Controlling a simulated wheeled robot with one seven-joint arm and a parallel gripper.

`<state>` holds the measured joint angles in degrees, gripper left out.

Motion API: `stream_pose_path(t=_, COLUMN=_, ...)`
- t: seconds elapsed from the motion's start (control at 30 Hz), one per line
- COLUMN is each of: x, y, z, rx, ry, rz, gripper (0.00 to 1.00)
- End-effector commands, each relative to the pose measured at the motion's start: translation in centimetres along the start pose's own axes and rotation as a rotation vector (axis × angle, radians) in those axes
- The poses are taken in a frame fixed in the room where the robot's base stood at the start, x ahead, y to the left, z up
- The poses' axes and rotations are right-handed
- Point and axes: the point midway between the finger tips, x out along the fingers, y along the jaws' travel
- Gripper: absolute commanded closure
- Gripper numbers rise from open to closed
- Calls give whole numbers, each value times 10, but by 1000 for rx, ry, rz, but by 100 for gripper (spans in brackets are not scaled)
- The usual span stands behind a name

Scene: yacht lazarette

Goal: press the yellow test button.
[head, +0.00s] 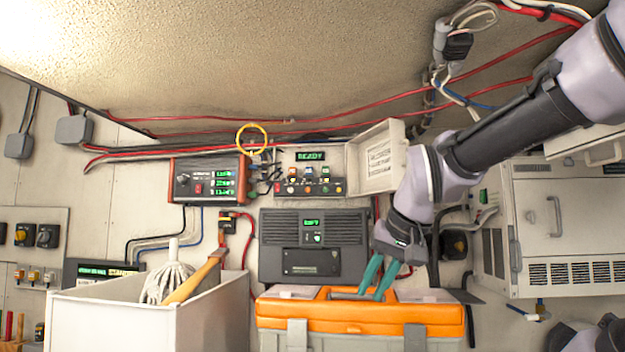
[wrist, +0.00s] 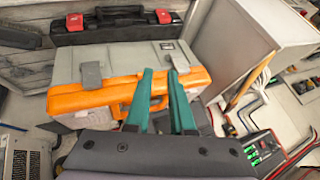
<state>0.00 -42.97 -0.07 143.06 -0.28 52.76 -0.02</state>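A small control panel (head: 311,175) with a green "READY" display (head: 310,156) is on the back wall in the head view, its hinged cover (head: 378,160) swung open to the right. Small coloured buttons and knobs sit in rows below the display; they are too small to tell for sure which is the yellow test button. My gripper (head: 371,280) is below and to the right of that panel, in front of the wall and near the orange toolbox. Its two teal fingers show a gap with nothing between them, also in the wrist view (wrist: 160,72).
The grey and orange toolbox (head: 360,313) stands below my gripper. A white bin (head: 150,325) with a mop is at lower left. An orange-sided meter box (head: 208,181) is left of the panel, with a yellow ring (head: 252,139) between. A dark unit (head: 313,247) sits below the panel.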

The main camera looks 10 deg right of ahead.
Motion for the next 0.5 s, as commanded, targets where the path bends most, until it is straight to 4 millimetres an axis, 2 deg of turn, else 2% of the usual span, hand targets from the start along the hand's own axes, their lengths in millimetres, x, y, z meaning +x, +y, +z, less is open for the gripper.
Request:
stream_pose_path(t=0.33, x=0, y=0, z=0, rx=0, ry=0, rz=0, gripper=78)
stream_pose_path(t=0.37, x=0, y=0, z=0, rx=0, ry=0, rz=0, gripper=82)
stream_pose_path(t=0.4, x=0, y=0, z=0, rx=0, ry=0, rz=0, gripper=97)
stream_pose_path(t=0.5, x=0, y=0, z=0, rx=0, ry=0, rz=0, gripper=100)
